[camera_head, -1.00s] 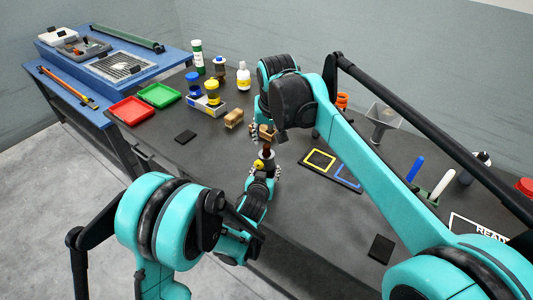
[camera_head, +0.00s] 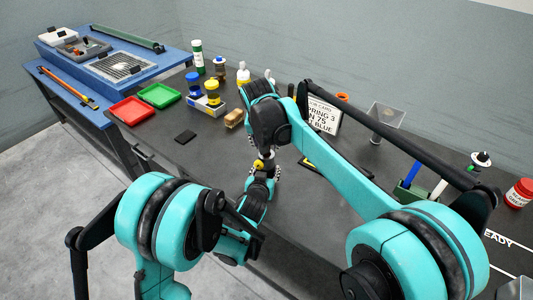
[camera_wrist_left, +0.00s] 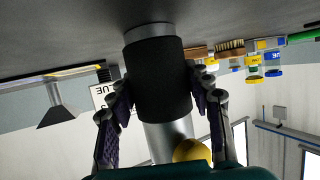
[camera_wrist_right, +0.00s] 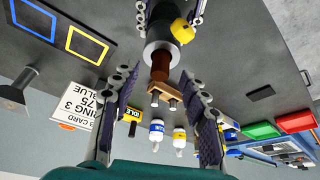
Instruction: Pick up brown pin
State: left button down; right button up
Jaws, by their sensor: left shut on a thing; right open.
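My left gripper (camera_wrist_left: 162,85) is shut on a dark cylinder (camera_wrist_left: 160,80) with silver ends and a yellow knob (camera_wrist_left: 192,150). In the right wrist view, the short brown pin (camera_wrist_right: 160,67) sticks out of the cylinder's silver end. My right gripper (camera_wrist_right: 158,76) is open, its fingers either side of the pin's line, with a visible gap to the pin. In the head view the right gripper (camera_head: 268,147) is right above the left gripper (camera_head: 262,166), and the pin is mostly hidden there.
Red (camera_head: 130,110) and green trays (camera_head: 160,95) lie left. The front table is clear.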

jog(key=shift+x, duration=1.15)
grip_shut()
notch_tip(320, 180, up, 10)
